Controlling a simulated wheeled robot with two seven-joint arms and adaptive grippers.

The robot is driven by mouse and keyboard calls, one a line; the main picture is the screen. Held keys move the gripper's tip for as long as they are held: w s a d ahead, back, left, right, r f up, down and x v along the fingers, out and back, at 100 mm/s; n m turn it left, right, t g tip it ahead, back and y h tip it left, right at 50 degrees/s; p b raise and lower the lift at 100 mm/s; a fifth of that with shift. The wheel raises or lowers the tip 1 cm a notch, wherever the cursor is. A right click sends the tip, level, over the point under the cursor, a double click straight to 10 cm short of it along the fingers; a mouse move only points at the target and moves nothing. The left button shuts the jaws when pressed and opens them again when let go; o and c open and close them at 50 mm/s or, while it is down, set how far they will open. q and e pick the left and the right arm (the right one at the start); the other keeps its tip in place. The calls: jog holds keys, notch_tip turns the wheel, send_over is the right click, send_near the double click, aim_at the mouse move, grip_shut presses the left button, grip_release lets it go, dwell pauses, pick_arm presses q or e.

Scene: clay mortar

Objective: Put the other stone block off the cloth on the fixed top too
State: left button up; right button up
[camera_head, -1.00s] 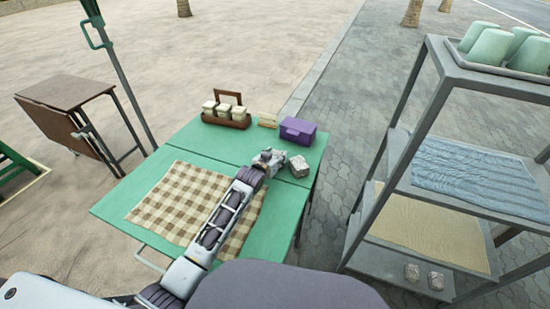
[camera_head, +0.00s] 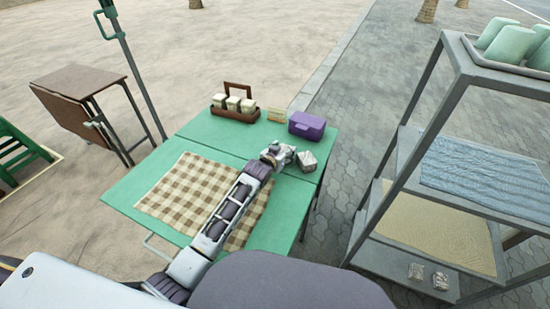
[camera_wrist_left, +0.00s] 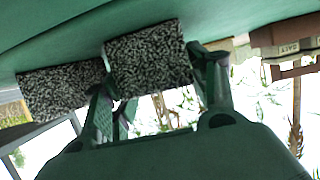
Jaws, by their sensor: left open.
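A speckled grey stone block (camera_head: 307,160) sits on the green table's fixed top (camera_head: 268,137), right of my left gripper (camera_head: 284,154). My left gripper is open, low over the fixed top near the seam. In the left wrist view two speckled blocks rest against the green surface. One block (camera_wrist_left: 148,58) is between the open fingers; whether they touch it I cannot tell. The other block (camera_wrist_left: 60,88) is beside it, outside the fingers. In the head view the gripper mostly hides the block between its fingers. The checkered cloth (camera_head: 185,190) shows no block on its visible part.
A caddy with jars (camera_head: 233,108), a small tan card (camera_head: 277,115) and a purple box (camera_head: 307,125) stand along the fixed top's back. A brown folding table (camera_head: 78,80) is at left.

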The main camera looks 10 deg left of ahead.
aim_at(282, 151)
pick_arm(q)
jog(key=shift+s+a+r, duration=0.15)
jog(key=shift+s+r, duration=0.1)
jog(key=shift+s, duration=0.25)
jog(key=shift+p+v, duration=0.4)
jog(key=shift+v, duration=0.8)
jog(key=p+v, duration=0.1)
jog(key=v, duration=0.3)
jog(key=shift+s, duration=0.15)
jog(key=shift+v, duration=1.75)
jog(key=shift+s+r, duration=0.1)
pick_arm(e)
notch_tip(282, 151, down, 6)
jog(key=s+d, duration=0.1)
jog(key=d, duration=0.1)
jog(key=shift+s+d+t, duration=0.25)
jog(key=shift+d+t, duration=0.05)
jog(key=shift+d, duration=0.1)
jog(key=shift+s, duration=0.1)
